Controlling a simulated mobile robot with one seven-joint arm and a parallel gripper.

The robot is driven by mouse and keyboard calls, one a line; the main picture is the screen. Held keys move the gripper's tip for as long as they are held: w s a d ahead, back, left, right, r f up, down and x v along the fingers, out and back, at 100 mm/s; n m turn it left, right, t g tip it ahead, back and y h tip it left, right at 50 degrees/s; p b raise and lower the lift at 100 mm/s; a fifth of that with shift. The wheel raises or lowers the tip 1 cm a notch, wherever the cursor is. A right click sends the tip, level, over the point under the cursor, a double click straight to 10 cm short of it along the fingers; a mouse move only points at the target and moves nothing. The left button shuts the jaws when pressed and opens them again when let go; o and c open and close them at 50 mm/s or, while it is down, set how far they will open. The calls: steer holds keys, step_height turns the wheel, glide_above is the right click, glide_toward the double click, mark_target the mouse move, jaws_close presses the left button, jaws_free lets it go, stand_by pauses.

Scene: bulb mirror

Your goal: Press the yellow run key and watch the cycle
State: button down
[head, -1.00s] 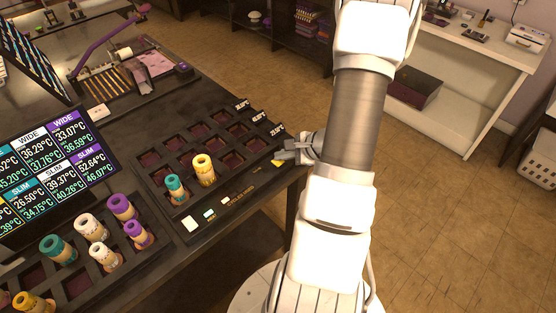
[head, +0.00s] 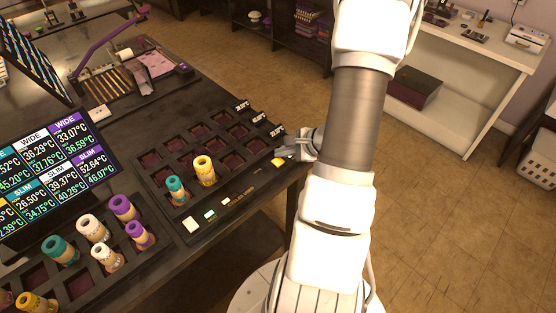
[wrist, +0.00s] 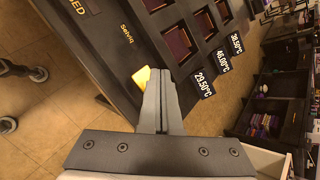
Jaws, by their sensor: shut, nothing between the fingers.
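The yellow run key (head: 279,162) sits at the right end of the black block's front strip. In the wrist view the yellow key (wrist: 141,77) shows just left of the fingertips, its right edge close against them. My gripper (head: 280,152) is shut and empty, with its tips over the panel right by the key. It also shows in the wrist view (wrist: 160,74). I cannot tell whether the tips touch the key. The block (head: 241,195) has a grid of dark wells. A teal roller (head: 176,189) and a yellow roller (head: 204,170) stand in its wells.
A screen (head: 55,172) with temperature readings stands at the left. A rack (head: 140,262) in front of it holds several coloured rollers. Temperature labels (head: 259,119) line the block's right edge. A white side table (head: 470,55) stands at the back right, beyond open floor.

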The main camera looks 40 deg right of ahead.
mark_target(282, 162)
steer(key=shift+r+p, duration=1.35)
steer(key=shift+r, duration=1.1)
